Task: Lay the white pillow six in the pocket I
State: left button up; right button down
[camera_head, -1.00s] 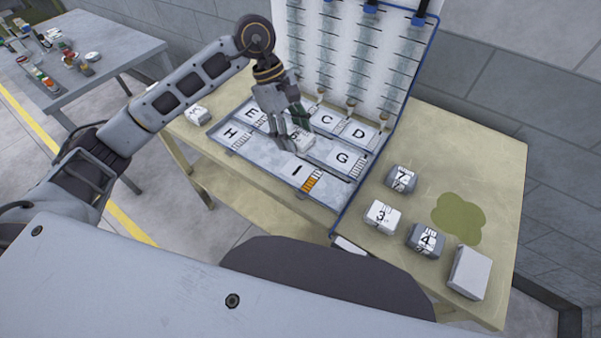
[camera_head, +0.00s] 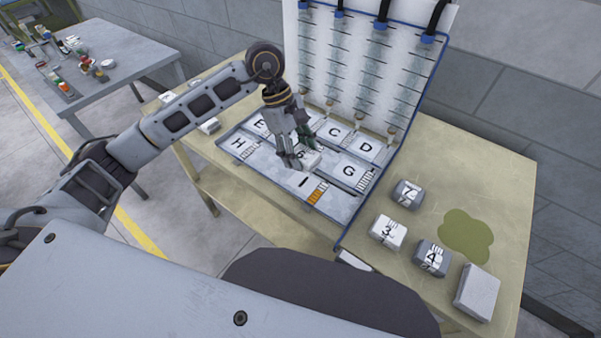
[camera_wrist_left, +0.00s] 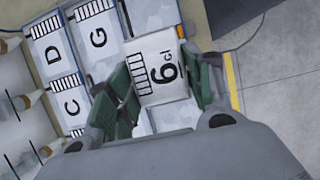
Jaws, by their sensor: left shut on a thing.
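The white pillow six (camera_head: 310,160) is between the fingers of my left gripper (camera_head: 301,158). In the left wrist view the pillow (camera_wrist_left: 160,70) shows its "6" face up, with a green-padded finger on each side. My left gripper is shut on it, over the lettered tray beside pocket I. Pocket I (camera_head: 288,184) is at the near edge of the tray, with a black mark and an orange striped patch. It looks empty. I cannot tell the pillow's exact height above the tray. My right gripper is not in view.
Pockets G (camera_head: 348,172), C and D lie behind and to the right, E and H to the left. Pillows seven (camera_head: 408,193), three (camera_head: 388,232) and four (camera_head: 431,258) and a blank block (camera_head: 478,291) stand on the right tabletop. A tall panel with hoses rises behind the tray.

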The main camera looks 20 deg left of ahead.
aim_at(304, 182)
pick_arm(q)
notch_tip(304, 182, down, 3)
jog(key=shift+f, duration=1.15)
jog(key=shift+f+p, duration=0.35)
jog(key=shift+f, duration=1.1)
jog(key=o, duration=1)
jog(key=shift+c, duration=0.2)
jog(key=shift+r, duration=0.2)
jog(key=b+v, duration=0.1)
jog(key=v, duration=1.1)
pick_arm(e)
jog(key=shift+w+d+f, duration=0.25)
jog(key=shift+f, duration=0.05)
